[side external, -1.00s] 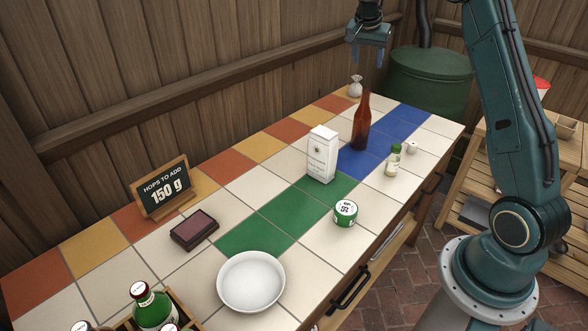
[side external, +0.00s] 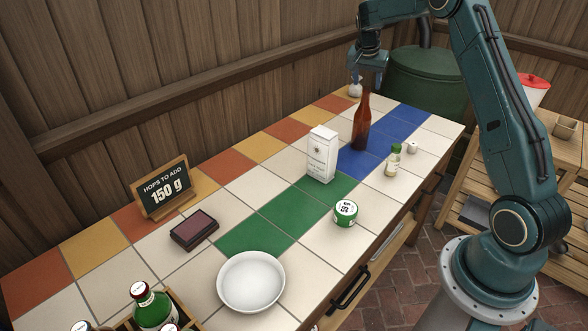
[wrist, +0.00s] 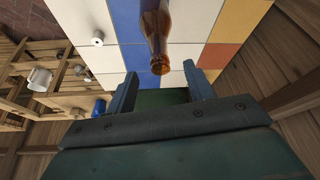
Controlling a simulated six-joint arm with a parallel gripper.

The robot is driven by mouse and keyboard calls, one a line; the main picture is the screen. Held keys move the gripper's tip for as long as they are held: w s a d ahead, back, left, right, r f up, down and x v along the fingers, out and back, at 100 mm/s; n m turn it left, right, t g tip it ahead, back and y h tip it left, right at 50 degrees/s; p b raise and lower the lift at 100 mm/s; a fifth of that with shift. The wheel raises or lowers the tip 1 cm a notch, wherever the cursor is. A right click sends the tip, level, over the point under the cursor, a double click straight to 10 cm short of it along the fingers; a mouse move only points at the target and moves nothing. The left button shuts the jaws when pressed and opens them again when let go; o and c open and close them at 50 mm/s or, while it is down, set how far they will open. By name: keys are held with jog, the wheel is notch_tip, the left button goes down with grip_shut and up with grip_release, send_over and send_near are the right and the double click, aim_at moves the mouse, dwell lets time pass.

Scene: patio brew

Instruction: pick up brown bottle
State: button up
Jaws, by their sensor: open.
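The brown bottle (side external: 361,124) stands upright on the blue tiles toward the far end of the tiled counter. It also shows in the wrist view (wrist: 156,30) at the top, its mouth toward the fingers. My gripper (side external: 368,80) is at about the height of the bottle's neck, close to it on its far side. In the wrist view my gripper (wrist: 160,95) shows two fingers spread apart with nothing between them. The bottle's mouth lies just beyond the fingertips, and contact is not visible.
A white carton (side external: 321,155), a small jar with a green lid (side external: 393,160) and a green tin (side external: 345,213) stand near the bottle. A small pale sack (side external: 355,87) sits at the far edge. A white bowl (side external: 251,281) and a sign (side external: 163,188) are farther away.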

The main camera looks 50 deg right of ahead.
aim_at(366, 92)
jog(key=shift+d+f, duration=0.1)
jog(key=shift+f, duration=0.05)
jog(key=shift+x, duration=2.5)
jog(key=shift+f, duration=0.1)
jog(key=shift+a, duration=0.25)
grip_shut()
